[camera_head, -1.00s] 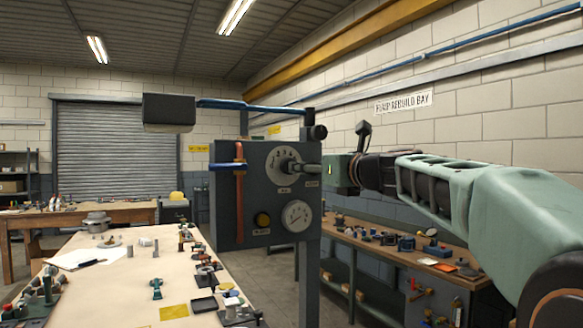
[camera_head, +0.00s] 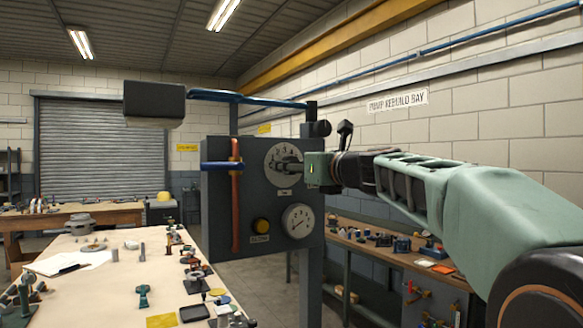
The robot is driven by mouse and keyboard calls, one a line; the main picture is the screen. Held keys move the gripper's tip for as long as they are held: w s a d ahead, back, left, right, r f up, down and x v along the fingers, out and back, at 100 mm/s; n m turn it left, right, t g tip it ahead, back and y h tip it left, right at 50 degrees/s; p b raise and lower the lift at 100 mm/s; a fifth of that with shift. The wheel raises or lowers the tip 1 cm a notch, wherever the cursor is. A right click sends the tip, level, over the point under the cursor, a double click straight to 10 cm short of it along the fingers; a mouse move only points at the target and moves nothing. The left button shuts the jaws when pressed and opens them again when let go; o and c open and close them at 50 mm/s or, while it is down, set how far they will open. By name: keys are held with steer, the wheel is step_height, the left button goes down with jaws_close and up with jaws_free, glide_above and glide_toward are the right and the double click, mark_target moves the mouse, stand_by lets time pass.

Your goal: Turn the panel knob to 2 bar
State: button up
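The grey panel (camera_head: 215,218) stands on a post at the middle of the view. Its knob (camera_head: 283,163) sits in a round pale dial (camera_head: 275,153) with numbers, at the upper right of the panel. A round gauge (camera_head: 297,219) is below it. My gripper (camera_head: 296,167) reaches in from the right with its fingers at the knob. The fingers and knob overlap, and I cannot tell whether the fingers are open or closed on it. The knob's pointer and setting are too small and partly hidden to read.
An orange vertical pipe (camera_head: 236,210) and a blue lever (camera_head: 217,165) are on the panel's left part, with a yellow button (camera_head: 261,225). A grey box (camera_head: 153,104) on a blue arm hangs above. A workbench (camera_head: 110,290) with several tools is at left.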

steer(key=c, duration=1.2)
steer(key=shift+o, duration=0.2)
steer(key=shift+n, duration=0.4)
steer(key=shift+n+b, duration=5.1)
steer(key=shift+n, duration=6.3)
steer(key=shift+r, duration=0.1)
